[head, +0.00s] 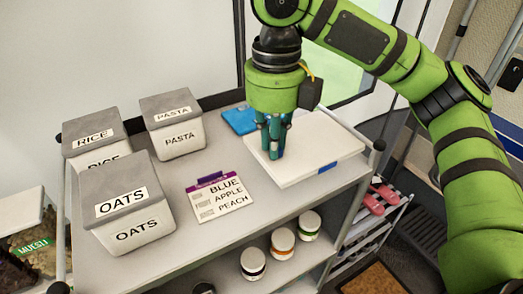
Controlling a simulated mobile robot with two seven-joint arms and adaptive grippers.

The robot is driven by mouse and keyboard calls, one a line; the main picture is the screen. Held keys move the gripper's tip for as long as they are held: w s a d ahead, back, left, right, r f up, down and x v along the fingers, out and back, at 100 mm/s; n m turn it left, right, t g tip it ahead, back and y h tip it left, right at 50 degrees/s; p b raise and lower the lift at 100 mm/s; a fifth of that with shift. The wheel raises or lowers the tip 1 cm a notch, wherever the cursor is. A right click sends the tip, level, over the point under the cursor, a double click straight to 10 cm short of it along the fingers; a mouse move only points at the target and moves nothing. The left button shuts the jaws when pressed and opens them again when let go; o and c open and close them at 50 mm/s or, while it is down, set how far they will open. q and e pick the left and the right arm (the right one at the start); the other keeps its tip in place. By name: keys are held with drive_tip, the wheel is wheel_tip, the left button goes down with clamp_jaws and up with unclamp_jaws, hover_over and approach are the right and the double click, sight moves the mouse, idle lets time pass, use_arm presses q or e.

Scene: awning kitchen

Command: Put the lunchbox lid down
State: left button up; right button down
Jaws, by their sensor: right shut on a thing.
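The lunchbox lid (325,147) is a flat white slab with a blue clip on its front edge. It lies level at the right end of the grey shelf top, resting on it or just above it; I cannot tell which. My right gripper (274,152) points straight down at the lid's left part, with its teal fingers closed together on it. The fingers hide the exact grip point. My left gripper is not in view.
White bins labelled oats (127,222), rice (88,140) and pasta (179,138) stand on the left. A label card (220,199) lies mid-shelf. A flat blue item (239,120) lies behind the gripper. Several jars (282,243) stand on the lower shelf.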

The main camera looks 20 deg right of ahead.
sight(259, 142)
drive_tip(key=w, duration=0.1)
drive_tip(key=w+f, duration=0.1)
drive_tip(key=w+a, duration=0.1)
drive_tip(key=shift+w+f, duration=0.15)
drive_tip(key=shift+f, duration=0.25)
drive_tip(key=shift+w+a+f+p, duration=0.1)
drive_tip(key=shift+w+f+p, duration=0.05)
drive_tip(key=shift+f+p, duration=0.3)
wheel_tip(259, 142, down, 3)
drive_tip(key=shift+p, duration=0.7)
drive_tip(key=shift+f, duration=0.4)
drive_tip(key=c, duration=1.2)
unclamp_jaws()
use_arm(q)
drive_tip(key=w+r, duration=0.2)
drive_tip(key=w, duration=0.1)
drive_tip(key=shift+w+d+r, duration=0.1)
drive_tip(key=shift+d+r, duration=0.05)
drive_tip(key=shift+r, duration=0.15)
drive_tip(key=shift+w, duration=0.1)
